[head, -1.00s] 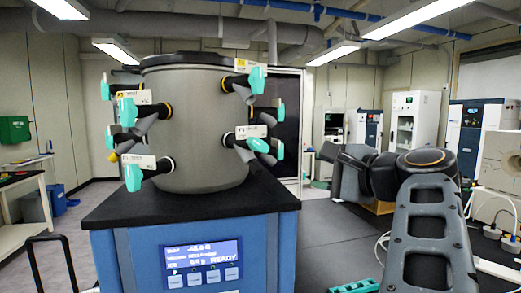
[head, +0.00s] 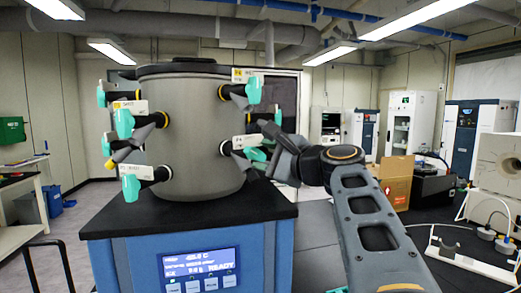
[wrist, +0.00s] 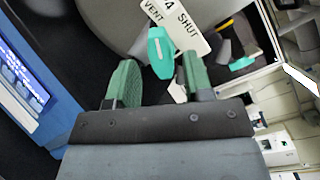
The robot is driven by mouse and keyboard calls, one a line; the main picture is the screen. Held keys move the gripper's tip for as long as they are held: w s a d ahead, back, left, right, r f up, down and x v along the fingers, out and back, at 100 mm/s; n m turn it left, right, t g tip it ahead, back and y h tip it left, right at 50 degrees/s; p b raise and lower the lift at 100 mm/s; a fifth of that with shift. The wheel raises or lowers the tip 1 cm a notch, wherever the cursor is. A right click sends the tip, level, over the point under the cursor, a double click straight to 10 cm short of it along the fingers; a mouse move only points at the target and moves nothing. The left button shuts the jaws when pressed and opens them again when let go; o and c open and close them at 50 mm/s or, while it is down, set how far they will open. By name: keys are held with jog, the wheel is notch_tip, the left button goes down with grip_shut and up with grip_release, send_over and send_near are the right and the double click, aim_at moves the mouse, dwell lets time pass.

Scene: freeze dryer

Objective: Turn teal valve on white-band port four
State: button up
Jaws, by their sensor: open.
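The teal valve (wrist: 160,52) of the lower right port shows in the wrist view beside a white label (wrist: 178,22) reading "VENT", "SHUT" and part of a 4. In the head view, this port's label (head: 246,142) reads P4, and its teal handle (head: 256,154) hangs beside my wrist. My gripper (wrist: 160,68) is open, with one green finger on each side of the valve in the picture. I see no clear contact with either finger. In the head view the fingers are largely hidden by my wrist.
The grey drum (head: 195,130) stands on a blue base with a black top (head: 190,215) and a READY display (head: 198,262). Other teal valves sit close by, including one above right (head: 254,89) and one at lower left (head: 130,188). A cardboard box (head: 396,180) stands right, behind my arm.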

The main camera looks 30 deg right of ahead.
aim_at(255, 154)
jog(key=shift+x, duration=1.35)
jog(key=shift+s, duration=0.1)
grip_shut()
